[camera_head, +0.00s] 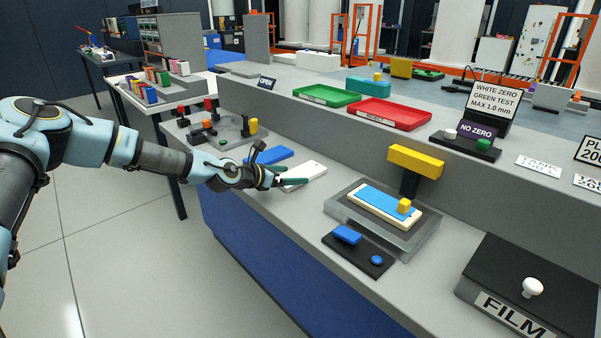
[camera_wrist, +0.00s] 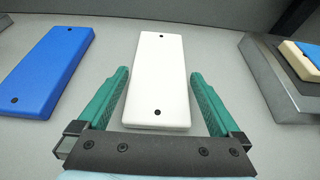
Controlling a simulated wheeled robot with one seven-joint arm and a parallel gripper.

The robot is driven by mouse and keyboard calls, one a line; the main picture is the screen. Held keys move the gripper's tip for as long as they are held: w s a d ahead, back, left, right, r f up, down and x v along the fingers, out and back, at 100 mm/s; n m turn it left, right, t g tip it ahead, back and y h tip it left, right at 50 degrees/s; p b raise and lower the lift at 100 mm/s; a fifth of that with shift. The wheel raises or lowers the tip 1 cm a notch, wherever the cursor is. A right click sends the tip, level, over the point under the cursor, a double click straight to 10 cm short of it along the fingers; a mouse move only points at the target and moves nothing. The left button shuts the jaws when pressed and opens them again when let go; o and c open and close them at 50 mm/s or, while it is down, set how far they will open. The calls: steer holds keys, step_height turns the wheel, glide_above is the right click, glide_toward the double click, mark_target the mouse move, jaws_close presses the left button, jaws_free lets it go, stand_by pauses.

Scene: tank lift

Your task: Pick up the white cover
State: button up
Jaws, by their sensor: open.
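The white cover (camera_wrist: 160,75) is a flat oblong plate with a dark dot near each end. It lies on the grey bench in the wrist view, and it also shows in the head view (camera_head: 305,176). My gripper (camera_wrist: 160,84) is open, with one green finger on each side of the cover's near part. There are gaps between the fingers and the cover's edges. In the head view my gripper (camera_head: 284,181) is at the cover's near left end. Whether the fingers are level with the cover or above it, I cannot tell.
A blue plate (camera_wrist: 46,70) lies to the left of the cover. A grey fixture (camera_head: 397,240) holding a cream and blue piece stands to the right. A raised grey ledge (camera_head: 330,126) runs behind. A black button box (camera_head: 350,262) sits near the front edge.

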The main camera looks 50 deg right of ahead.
steer(key=shift+d+f, duration=0.35)
steer(key=shift+d, duration=0.3)
steer(key=shift+c, duration=0.2)
steer(key=shift+r, duration=0.1)
steer(key=c, duration=1.3)
